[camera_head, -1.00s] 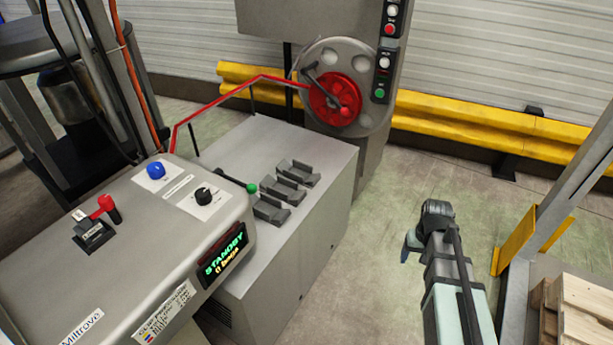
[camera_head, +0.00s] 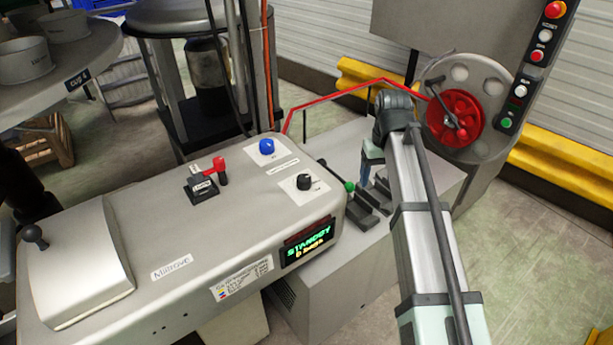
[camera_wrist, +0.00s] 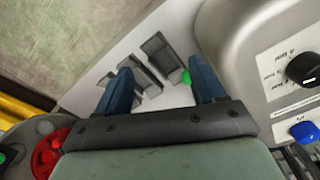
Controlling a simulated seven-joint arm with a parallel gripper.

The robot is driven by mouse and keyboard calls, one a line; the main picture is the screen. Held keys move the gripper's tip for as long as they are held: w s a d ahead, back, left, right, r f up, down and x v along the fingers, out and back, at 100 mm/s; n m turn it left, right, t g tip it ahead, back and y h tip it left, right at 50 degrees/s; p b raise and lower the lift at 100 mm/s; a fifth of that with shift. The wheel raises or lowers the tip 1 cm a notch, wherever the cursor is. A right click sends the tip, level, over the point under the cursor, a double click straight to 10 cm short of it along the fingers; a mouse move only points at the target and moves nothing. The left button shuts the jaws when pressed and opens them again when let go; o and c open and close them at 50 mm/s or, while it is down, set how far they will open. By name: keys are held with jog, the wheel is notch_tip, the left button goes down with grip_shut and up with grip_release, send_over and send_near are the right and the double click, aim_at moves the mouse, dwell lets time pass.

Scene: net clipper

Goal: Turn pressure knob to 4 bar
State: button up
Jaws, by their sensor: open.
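A black knob (camera_head: 304,181) stands on a white label on top of the grey machine. A blue knob (camera_head: 267,146) sits behind it on another label. I cannot read which is the pressure knob. In the wrist view the black knob (camera_wrist: 303,68) and blue knob (camera_wrist: 304,131) are at the right edge. The display (camera_head: 309,241) reads STANDBY with a smaller line that looks like 0 bar. My gripper (camera_wrist: 165,84) is open and empty, its two blue fingers apart above the grey clip blocks. In the head view my gripper (camera_head: 371,166) is right of the black knob, partly hidden by my arm.
A green-tipped lever (camera_head: 349,186) lies between the black knob and my gripper. A red-handled lever (camera_head: 220,170) stands left of the knobs. A red rail (camera_head: 335,92) runs behind. A red wheel (camera_head: 455,118) and button column are at right. The top around the knobs is clear.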

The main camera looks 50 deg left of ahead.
aim_at(304, 178)
jog(key=s+a+r+n, duration=0.3)
jog(key=s+a+r, duration=0.95)
jog(key=s, duration=0.25)
jog(key=f, duration=0.9)
jog(key=d+f, duration=0.1)
jog(key=f, duration=0.3)
jog(key=shift+s+f, duration=0.1)
jog(key=shift+f, duration=0.05)
jog(key=c, duration=1.1)
jog(key=shift+o, duration=0.2)
